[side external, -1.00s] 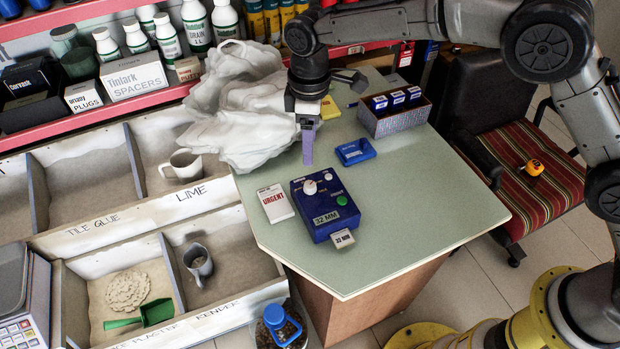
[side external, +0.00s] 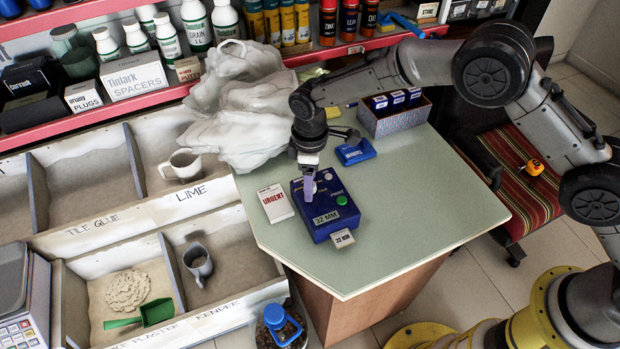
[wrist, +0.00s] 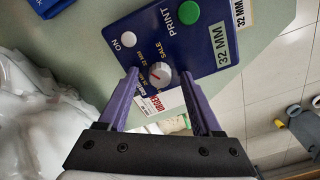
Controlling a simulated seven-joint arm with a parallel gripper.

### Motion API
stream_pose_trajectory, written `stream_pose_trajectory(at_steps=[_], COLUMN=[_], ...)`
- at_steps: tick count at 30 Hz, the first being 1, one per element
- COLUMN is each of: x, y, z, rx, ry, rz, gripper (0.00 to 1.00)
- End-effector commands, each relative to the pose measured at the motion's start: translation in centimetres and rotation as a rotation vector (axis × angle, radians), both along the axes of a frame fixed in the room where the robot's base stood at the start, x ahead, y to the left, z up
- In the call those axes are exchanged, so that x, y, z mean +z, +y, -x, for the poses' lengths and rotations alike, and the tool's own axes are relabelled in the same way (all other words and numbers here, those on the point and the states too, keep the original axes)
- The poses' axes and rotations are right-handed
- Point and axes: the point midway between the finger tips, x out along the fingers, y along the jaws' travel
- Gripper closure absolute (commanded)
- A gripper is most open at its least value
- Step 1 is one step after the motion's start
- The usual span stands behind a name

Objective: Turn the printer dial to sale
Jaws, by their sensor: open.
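The blue printer (side external: 326,207) sits on the pale green tabletop, with a "32 MM" label on its front edge and a printed tag (side external: 342,239) at its front. A green PRINT button (wrist: 188,11) and a white ON button (wrist: 129,39) are also on the printer. My gripper (wrist: 162,78) is open, its purple fingers on either side of the dial. In the side view my gripper (side external: 309,186) hides the dial.
An "URGENT" card (side external: 276,203) lies left of the printer. A blue stamp pad (side external: 355,152) and a box of small blue cartons (side external: 394,117) stand behind it. A crumpled white sack (side external: 245,105) lies at the back left. The table's right side is clear.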

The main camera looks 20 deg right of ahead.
Motion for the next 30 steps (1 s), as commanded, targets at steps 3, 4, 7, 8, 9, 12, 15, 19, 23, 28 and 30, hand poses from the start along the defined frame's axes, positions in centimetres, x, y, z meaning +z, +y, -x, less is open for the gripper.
stream_pose_trajectory(at_steps=[3,4,7,8,9,12,15,19,23,28,30], x=[0.01,0.02,0.04,0.04,0.04,0.05,0.06,0.08,0.10,0.11,0.12], y=[-0.01,-0.01,-0.01,-0.01,-0.01,-0.01,0.00,0.00,0.00,0.00,0.01], z=[0.00,0.00,0.00,0.00,0.00,0.00,0.00,-0.01,-0.01,0.00,-0.02], rx=[0.000,0.000,0.000,0.000,0.000,0.000,0.000,-0.001,-0.014,-0.067,-0.106], ry=[0.000,0.000,0.000,0.000,0.000,0.000,0.000,0.000,0.000,0.000,0.000], rz=[0.000,0.000,0.000,0.000,0.000,0.000,0.000,0.000,0.000,0.000,-0.001], gripper=[0.37,0.43,0.61,0.66,0.73,0.91,1.00,1.00,1.00,1.00,1.00])
